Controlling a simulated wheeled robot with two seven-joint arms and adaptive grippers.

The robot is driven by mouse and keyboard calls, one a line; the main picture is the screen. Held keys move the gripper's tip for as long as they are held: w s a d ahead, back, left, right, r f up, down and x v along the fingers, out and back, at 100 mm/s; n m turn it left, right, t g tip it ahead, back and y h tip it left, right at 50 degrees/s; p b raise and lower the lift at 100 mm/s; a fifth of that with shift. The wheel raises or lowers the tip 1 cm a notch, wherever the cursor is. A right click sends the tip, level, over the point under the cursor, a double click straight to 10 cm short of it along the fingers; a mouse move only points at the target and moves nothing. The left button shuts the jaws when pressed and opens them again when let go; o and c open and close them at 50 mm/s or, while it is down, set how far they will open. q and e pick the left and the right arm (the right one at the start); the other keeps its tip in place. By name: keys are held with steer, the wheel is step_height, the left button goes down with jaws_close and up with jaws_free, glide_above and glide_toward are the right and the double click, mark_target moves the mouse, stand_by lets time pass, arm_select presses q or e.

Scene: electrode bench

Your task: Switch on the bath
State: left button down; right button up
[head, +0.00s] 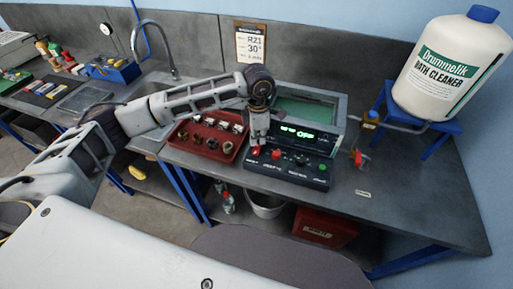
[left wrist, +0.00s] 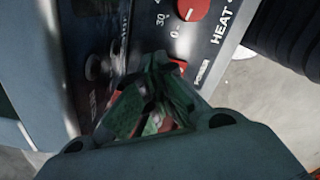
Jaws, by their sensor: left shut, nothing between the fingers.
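The bath (head: 342,113) stands on the bench with its glass top showing, and its green display (head: 298,132) reads OFF. Its black control panel (head: 318,176) lies in front; the panel also shows in the left wrist view (left wrist: 215,50). My left gripper (head: 256,147) is shut and empty, pointing down at the panel's left end. A red switch (head: 254,151) is right at its fingertips. In the left wrist view, the fingers (left wrist: 165,85) hide most of a red part beside the word POWER. I cannot tell whether they touch it. A red knob (left wrist: 193,8) is by HEAT. My right gripper is out of view.
A red tray (head: 189,152) with several small parts is left of the panel. A large bath cleaner bottle (head: 446,65) stands on a blue stand (head: 437,128) at the right. A small tap (head: 360,159) hangs near it. The bench front right is mostly clear.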

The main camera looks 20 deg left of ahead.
mark_target(258, 146)
arm_select(q)
steer(key=shift+r+p, duration=0.9)
steer(key=shift+r, duration=1.75)
steer(key=shift+a, duration=0.1)
